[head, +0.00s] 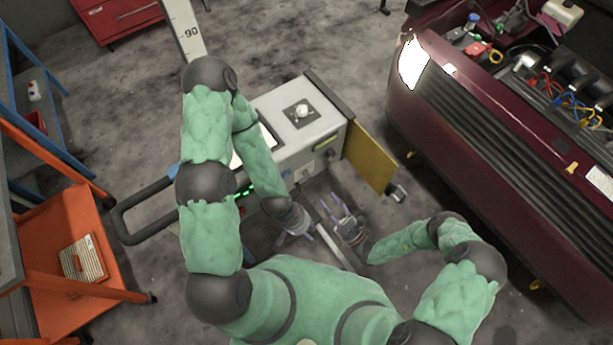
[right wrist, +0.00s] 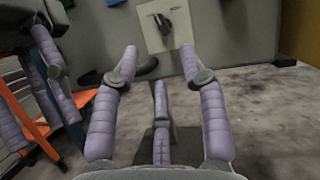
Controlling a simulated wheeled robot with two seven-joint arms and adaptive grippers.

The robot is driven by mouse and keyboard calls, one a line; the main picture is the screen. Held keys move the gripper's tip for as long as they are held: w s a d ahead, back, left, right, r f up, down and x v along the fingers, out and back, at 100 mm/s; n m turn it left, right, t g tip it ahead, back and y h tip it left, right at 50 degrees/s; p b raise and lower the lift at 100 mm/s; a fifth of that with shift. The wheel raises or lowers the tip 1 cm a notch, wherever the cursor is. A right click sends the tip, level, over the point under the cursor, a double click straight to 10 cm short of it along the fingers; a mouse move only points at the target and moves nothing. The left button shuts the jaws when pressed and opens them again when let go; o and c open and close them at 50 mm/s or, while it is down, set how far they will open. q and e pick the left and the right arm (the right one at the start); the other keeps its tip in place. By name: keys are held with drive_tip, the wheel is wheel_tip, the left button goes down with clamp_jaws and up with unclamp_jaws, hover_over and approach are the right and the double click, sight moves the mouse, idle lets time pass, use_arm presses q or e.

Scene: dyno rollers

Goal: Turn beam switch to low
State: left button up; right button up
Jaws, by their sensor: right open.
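The beam switch shows in the right wrist view as a dark lever knob (right wrist: 164,22) on a pale plate, on the upright face of a grey box. My left gripper (head: 306,234) is low in front of the box, left of the right one. Its finger opening is unclear.
A yellow door panel (head: 370,157) stands out at the box's right side. Another round knob (head: 303,111) sits on the box top. A dark red car (head: 490,150) is at right. An orange cart (head: 70,230) is at left.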

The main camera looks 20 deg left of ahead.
sight(307, 174)
drive_tip(key=b+x, duration=0.1)
drive_tip(key=x, duration=0.9)
drive_tip(key=shift+r, duration=0.1)
clamp_jaws()
